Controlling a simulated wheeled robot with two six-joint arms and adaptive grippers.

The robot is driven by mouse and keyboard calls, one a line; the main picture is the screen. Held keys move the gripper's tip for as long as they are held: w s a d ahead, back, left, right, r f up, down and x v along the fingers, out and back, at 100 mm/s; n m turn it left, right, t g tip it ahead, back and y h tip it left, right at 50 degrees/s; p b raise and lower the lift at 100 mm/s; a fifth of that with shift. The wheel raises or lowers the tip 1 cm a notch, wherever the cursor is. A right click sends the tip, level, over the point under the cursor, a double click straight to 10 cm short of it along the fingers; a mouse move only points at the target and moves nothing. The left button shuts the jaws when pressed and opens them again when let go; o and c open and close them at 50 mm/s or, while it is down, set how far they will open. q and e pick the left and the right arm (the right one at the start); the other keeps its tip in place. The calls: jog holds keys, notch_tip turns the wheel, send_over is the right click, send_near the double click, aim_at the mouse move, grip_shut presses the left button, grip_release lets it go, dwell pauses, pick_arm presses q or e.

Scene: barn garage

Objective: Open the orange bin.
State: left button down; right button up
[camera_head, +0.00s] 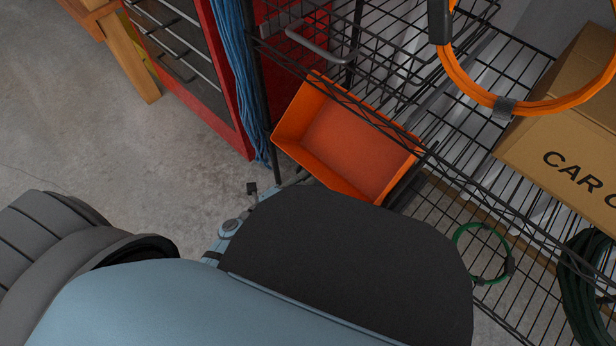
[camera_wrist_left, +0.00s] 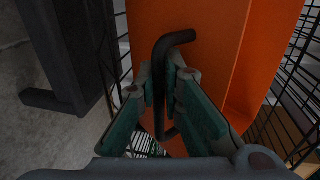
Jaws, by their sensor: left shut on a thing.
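The orange bin (camera_head: 358,145) sits at the wire rack in the head view, tilted in the picture, and I see into its open top. Its orange wall (camera_wrist_left: 200,25) fills the upper middle of the left wrist view. A dark bent bar handle (camera_wrist_left: 174,40) stands out from its front. My left gripper (camera_wrist_left: 165,88) has its two green-grey fingers closed around this handle. In the head view my own arm hides most of the left gripper and the bin's near lower part. My right gripper does not show clearly in either view.
The black wire rack (camera_head: 480,195) surrounds the bin. An orange cable coil (camera_head: 465,75) and a cardboard box (camera_head: 560,150) are at the right. A red cabinet (camera_head: 215,105) and blue rope (camera_head: 236,70) stand left of the bin. Concrete floor (camera_head: 150,160) is clear at the left.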

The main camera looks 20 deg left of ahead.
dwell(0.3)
pick_arm(q)
jog(key=c, duration=1.7)
grip_release()
jog(key=shift+s, duration=0.1)
jog(key=v, duration=1.1)
jog(key=shift+s+a, duration=0.2)
jog(key=shift+s, duration=0.15)
